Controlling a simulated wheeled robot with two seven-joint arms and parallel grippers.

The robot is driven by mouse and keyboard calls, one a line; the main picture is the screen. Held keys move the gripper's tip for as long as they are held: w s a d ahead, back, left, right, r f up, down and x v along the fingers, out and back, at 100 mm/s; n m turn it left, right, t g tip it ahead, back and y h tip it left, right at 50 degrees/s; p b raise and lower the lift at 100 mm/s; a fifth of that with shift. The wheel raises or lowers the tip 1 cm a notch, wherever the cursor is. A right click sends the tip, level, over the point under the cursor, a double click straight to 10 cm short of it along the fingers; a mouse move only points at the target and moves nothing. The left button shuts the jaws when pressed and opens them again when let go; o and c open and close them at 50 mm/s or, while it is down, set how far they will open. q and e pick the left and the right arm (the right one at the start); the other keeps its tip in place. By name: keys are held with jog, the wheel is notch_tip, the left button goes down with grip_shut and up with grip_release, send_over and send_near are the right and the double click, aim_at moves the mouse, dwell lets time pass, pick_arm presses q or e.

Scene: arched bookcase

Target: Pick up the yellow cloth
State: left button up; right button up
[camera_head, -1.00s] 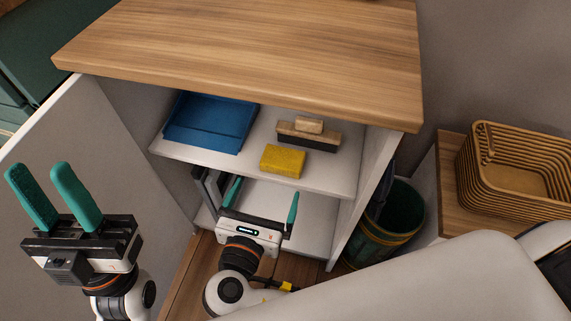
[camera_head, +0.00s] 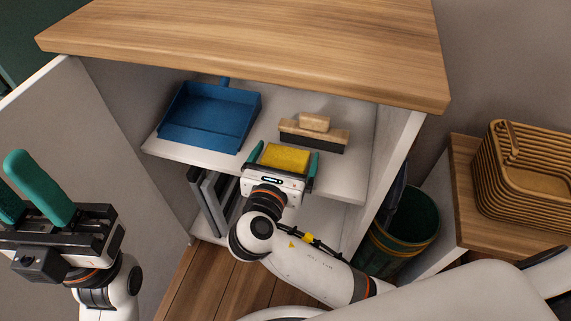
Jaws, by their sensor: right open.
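The yellow cloth (camera_head: 285,157) is a small folded block on the upper shelf (camera_head: 345,185) of the open cabinet, near its front edge. My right gripper (camera_head: 284,157) is open, with one green finger on each side of the cloth. I cannot tell whether the fingers touch it. My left gripper (camera_head: 30,195) is at the left edge in front of the cabinet door, its two green fingers apart and nothing seen between them.
A blue dustpan (camera_head: 210,115) lies left of the cloth, and a wooden-backed brush (camera_head: 314,132) lies just behind it. The wooden cabinet top (camera_head: 250,40) overhangs the shelf. A green bin (camera_head: 400,230) and a woven basket (camera_head: 530,175) stand at the right.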

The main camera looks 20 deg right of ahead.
jog(key=c, duration=0.8)
